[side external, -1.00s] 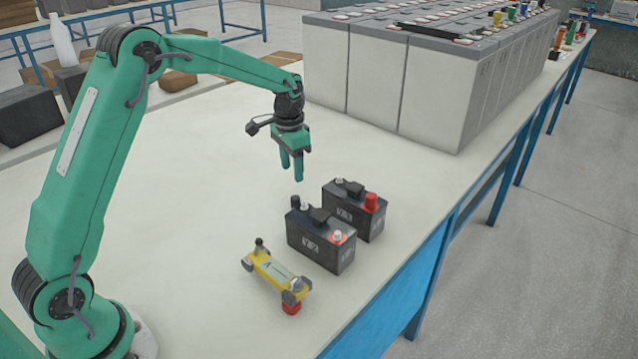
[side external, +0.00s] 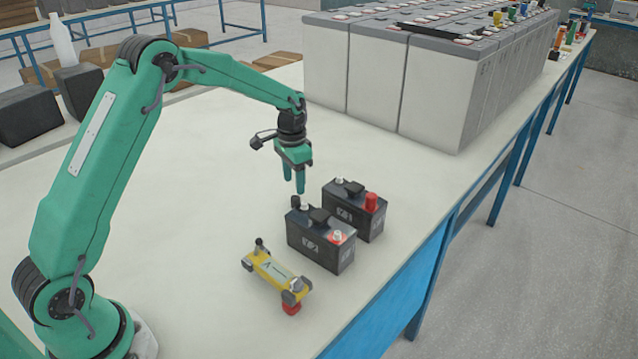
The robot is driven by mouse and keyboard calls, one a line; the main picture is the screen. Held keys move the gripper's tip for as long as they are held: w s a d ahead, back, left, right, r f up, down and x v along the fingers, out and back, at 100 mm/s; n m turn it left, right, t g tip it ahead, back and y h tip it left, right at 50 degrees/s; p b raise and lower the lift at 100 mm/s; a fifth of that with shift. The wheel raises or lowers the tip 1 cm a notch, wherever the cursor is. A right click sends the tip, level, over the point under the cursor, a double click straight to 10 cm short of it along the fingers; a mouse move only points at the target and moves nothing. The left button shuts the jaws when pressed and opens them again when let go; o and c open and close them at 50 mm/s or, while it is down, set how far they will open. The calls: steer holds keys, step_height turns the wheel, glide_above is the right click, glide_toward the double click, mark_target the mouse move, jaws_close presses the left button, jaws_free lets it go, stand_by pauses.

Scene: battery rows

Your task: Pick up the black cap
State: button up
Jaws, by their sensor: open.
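The black cap (side external: 295,202) is a small dark cylinder on the left end of the nearer dark battery (side external: 320,242), beside a pale post. My gripper (side external: 294,183) is open, with its green fingers pointing down. In this view its fingertips are just above the black cap. Nothing shows between the fingers, and I cannot tell the exact height gap.
A second dark battery (side external: 352,214) with a red cap (side external: 371,202) stands just behind.

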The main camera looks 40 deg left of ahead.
mark_target(295, 197)
steer(key=shift+f, duration=2.5)
steer(key=c, duration=1)
